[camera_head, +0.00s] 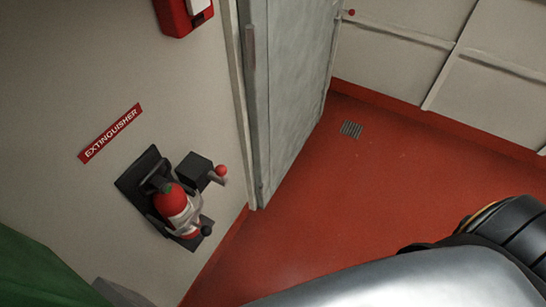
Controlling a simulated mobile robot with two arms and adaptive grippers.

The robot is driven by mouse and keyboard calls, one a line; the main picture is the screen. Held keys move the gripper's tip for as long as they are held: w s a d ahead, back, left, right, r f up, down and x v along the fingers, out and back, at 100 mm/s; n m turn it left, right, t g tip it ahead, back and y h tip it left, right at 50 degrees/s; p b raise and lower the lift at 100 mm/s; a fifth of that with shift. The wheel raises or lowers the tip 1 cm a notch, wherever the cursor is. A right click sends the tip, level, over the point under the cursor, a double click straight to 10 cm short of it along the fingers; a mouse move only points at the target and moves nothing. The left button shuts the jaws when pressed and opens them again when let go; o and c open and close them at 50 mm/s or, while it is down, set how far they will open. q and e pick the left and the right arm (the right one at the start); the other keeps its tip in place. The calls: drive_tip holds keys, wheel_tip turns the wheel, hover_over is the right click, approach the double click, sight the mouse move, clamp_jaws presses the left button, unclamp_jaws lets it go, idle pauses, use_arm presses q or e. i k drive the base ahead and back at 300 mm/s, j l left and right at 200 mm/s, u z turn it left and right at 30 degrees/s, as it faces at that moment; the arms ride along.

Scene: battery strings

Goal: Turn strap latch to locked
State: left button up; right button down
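A red fire extinguisher (170,197) sits in a dark wall bracket (134,178) on the left wall, with a pale band or strap (186,214) across its front. A dark block (194,168) beside its upper right carries a short grey lever (216,179) with a red ball knob (221,171); this looks like the strap latch. The lever points out to the right, away from the extinguisher. A dark round knob (206,230) shows near the bracket's lower end. Neither gripper is in view. Part of my arm crosses the lower right, well apart from the extinguisher.
A red EXTINGUISHER sign (110,133) is above the bracket. A red box (178,13) hangs at the top. A grey door (291,90) stands right of the bracket. The red floor (320,205) is clear, with a small drain grate (351,129). Something green (40,270) fills the lower left.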

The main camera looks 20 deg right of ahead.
sight(217, 173)
drive_tip(key=z, duration=0.25)
drive_tip(key=k+l+z, duration=0.35)
drive_tip(key=k+l, duration=0.2)
drive_tip(key=k+l+z, duration=0.3)
drive_tip(key=k+l, duration=0.15)
drive_tip(key=l, duration=0.2)
